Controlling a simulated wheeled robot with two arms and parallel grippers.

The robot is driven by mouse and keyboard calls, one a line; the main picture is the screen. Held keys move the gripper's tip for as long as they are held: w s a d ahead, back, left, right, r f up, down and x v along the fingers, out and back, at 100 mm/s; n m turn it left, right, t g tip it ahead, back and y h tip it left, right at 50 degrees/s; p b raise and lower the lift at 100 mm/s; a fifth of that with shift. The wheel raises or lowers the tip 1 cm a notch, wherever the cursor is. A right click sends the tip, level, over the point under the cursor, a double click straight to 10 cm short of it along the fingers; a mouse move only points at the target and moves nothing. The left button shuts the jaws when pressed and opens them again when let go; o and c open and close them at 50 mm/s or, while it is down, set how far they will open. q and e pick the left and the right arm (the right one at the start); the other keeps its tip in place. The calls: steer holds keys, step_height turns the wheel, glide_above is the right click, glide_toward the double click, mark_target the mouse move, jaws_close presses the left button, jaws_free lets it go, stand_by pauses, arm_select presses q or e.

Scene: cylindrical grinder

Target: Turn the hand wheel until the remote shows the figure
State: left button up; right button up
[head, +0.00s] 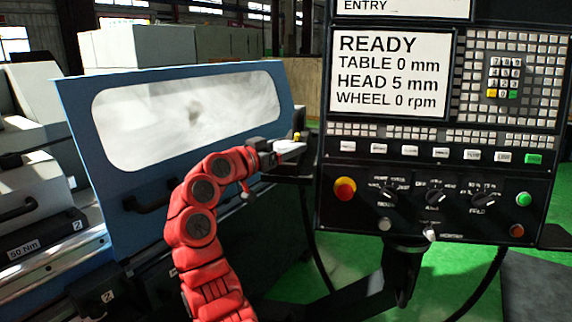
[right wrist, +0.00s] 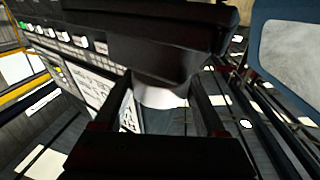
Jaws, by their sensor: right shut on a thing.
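My right gripper (head: 296,149), on the red arm, is at the left edge of the control panel (head: 335,205). In the right wrist view its two fingers (right wrist: 168,112) stand either side of a pale round part (right wrist: 160,97) under a dark body (right wrist: 165,40). The gripper is shut on this part. I cannot tell for sure whether it is the hand wheel, and no figure on a remote is readable. A small yellow piece (head: 297,137) shows just above the gripper. My left gripper is not in view.
The panel's screen (head: 388,75) reads READY, TABLE 0 mm, HEAD 5 mm, WHEEL 0 rpm. Below it are a red button (head: 345,189) and several knobs. A blue machine door (head: 75,110) with a window stands behind the arm. The green floor (head: 345,265) is partly free.

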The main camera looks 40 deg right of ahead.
steer(key=shift+m+g, duration=0.3)
steer(key=shift+g, duration=0.2)
steer(key=shift+r+m+g+h+p, duration=0.1)
steer(key=shift+m+g+h+p, duration=0.3)
steer(key=shift+g, duration=0.5)
steer(key=shift+m+g+p, duration=0.85)
steer(key=shift+m+g, duration=0.15)
steer(key=shift+g, duration=0.3)
steer(key=o, duration=1.3)
steer(key=shift+d+f, duration=0.15)
steer(key=shift+f, duration=0.05)
